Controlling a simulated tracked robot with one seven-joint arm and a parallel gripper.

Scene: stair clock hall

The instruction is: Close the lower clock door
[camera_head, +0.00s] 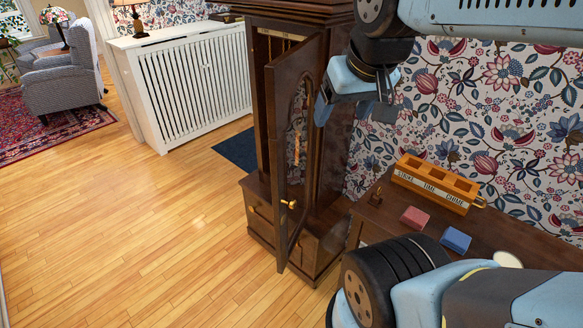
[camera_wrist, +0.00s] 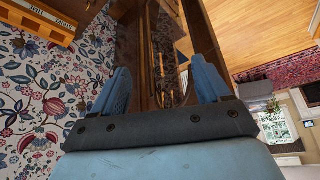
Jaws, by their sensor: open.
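The tall dark brown clock case (camera_head: 338,165) stands against the flowered wall. Its long door (camera_head: 278,130), with an arched glass pane and a small brass knob (camera_head: 290,204), hangs ajar, swung out from the case. Brass parts show through the pane. My gripper (camera_head: 353,112) is open and empty, to the right of the door's upper part and near the case. In the wrist view my open fingers (camera_wrist: 163,85) frame the dark woodwork, with no visible contact.
A dark table at right holds a wooden tray (camera_head: 432,190) labelled STRIKE, TIME, CHIME, a red block (camera_head: 414,218) and a blue block (camera_head: 456,240). A white radiator cover (camera_head: 190,85) stands behind left. The wooden floor (camera_head: 130,230) left of the clock is clear.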

